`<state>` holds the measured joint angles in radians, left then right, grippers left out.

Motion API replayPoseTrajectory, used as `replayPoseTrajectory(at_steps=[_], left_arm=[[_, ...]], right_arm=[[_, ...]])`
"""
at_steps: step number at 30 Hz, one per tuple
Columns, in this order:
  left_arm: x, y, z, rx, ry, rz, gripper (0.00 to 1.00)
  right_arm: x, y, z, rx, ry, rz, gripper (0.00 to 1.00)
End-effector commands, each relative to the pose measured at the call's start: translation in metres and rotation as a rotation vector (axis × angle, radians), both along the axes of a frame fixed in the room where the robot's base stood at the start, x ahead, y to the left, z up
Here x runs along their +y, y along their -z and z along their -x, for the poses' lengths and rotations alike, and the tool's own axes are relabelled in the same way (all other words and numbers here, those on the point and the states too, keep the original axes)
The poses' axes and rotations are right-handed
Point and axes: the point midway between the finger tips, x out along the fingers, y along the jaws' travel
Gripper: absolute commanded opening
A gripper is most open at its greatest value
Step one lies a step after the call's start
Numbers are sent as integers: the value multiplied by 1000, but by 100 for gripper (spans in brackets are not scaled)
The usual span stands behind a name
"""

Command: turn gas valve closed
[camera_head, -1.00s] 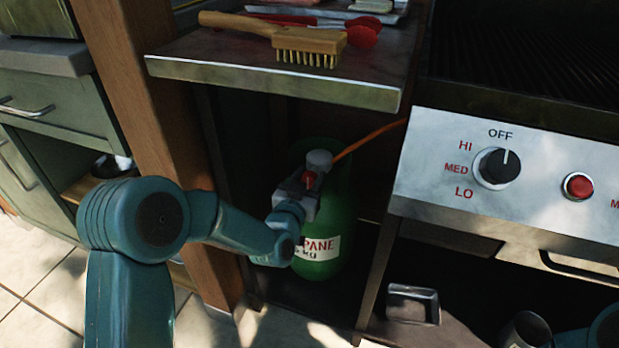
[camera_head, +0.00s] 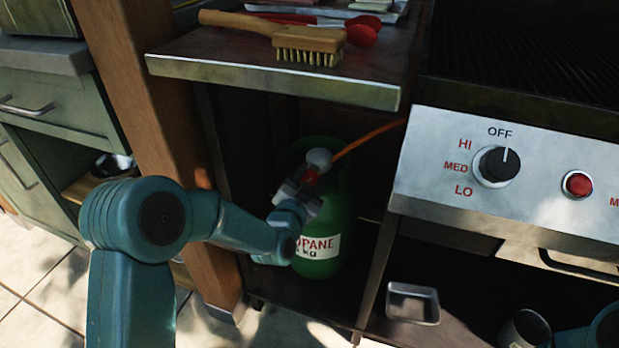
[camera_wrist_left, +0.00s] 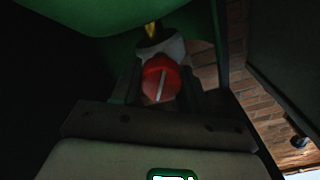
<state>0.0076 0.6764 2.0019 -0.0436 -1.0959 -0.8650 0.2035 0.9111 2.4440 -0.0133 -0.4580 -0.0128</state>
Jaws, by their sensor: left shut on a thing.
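The green propane bottle (camera_head: 325,250) stands in the open cabinet under the side shelf, with a white label and an orange hose at its top. The red gas valve knob (camera_head: 310,176) sits near the bottle's top. In the left wrist view the red knob (camera_wrist_left: 160,80), with a pale line across its face, lies between the fingers. My left gripper (camera_head: 301,190) is shut on the knob; the fingers partly hide it. Part of my right arm (camera_head: 607,330) shows at the lower right edge; its gripper is out of view.
The metal shelf (camera_head: 270,85) overhangs the bottle, with a wooden brush (camera_head: 305,42) on it. A wooden post (camera_head: 150,130) stands left of the cabinet. The grill's control panel (camera_head: 540,175) is at right, its black knob (camera_head: 498,166) pointing to OFF. A small metal tray (camera_head: 413,303) is below.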

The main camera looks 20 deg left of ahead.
Motion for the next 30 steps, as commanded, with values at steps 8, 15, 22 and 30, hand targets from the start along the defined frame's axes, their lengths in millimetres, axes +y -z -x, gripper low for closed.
replayPoseTrajectory(at_steps=[8, 15, 22, 30], left_arm=[[-2, -1, 0, -13, 2, -261, 14], [-2, 0, 0, -20, 2, -487, 14], [-3, 1, 0, -27, 2, -684, 14], [-4, 2, 0, -33, 4, -853, 14]], right_arm=[[0, 0, 0, 0, 0, 0, 43], [0, 0, 0, 0, 0, 0, 43], [0, 0, 0, 0, 0, 0, 43], [0, 0, 0, 0, 0, 0, 43]])
